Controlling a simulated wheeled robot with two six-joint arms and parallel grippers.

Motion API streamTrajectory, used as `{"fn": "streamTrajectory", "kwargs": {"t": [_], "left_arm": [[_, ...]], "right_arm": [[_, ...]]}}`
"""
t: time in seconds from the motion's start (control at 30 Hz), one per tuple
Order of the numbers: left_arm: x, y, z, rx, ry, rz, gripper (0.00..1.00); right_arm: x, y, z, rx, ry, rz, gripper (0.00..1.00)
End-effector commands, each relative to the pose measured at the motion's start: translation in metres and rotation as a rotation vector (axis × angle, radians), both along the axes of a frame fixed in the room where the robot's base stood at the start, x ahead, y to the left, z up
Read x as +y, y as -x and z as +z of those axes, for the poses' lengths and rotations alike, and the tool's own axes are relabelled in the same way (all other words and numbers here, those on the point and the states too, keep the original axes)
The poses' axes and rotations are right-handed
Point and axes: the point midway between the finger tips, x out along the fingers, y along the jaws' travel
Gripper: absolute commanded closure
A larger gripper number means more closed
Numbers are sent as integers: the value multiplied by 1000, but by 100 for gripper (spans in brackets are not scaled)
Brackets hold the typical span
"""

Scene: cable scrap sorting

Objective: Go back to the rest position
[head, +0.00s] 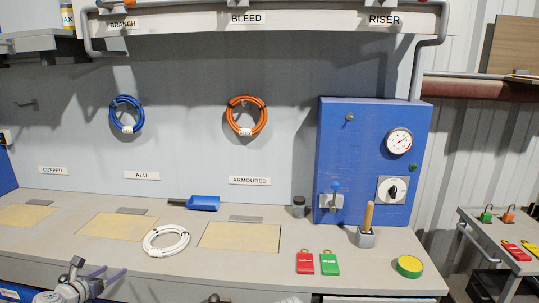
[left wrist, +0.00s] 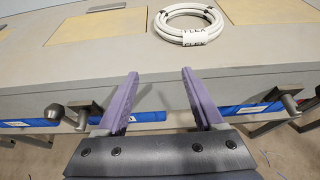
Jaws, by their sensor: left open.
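My left gripper (head: 112,274) is low at the left in the head view, in front of the bench's front edge. Its two purple fingers are apart, with nothing between them; they also show in the left wrist view (left wrist: 160,72). A white cable coil (head: 148,242) lies on the bench beyond the gripper, apart from it. It also shows in the left wrist view (left wrist: 196,37), with a white tag reading FLEX. A blue coil (head: 113,113) hangs on the wall above ALU, and an orange coil (head: 263,117) above ARMOURED. My right gripper is not seen.
The bench (head: 270,270) has tan panels, a blue scoop (head: 204,203), red (head: 305,263) and green (head: 329,263) tags and a yellow-topped disc (head: 409,266). A blue cabinet (head: 350,150) with a gauge stands at the right. Blue pipes (left wrist: 245,109) with handles run below the bench edge.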

Motion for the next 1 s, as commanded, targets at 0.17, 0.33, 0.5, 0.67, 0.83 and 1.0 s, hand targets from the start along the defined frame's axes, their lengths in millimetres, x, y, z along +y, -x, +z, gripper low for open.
{"fn": "streamTrajectory", "kwargs": {"t": [0.17,0.33,0.5,0.67,0.83,1.0], "left_arm": [[-14,-3,-5,19,-59,-53,31],[-37,-5,-14,51,-162,-145,31],[-69,-7,-27,89,-307,-283,31],[-112,-5,-44,132,-507,-484,31],[-170,7,-70,170,-798,-806,31],[-242,40,-103,165,-1209,-1332,31]], "right_arm": [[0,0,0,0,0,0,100],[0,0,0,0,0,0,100],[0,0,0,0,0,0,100],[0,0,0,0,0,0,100],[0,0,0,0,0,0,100],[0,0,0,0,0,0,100]]}}
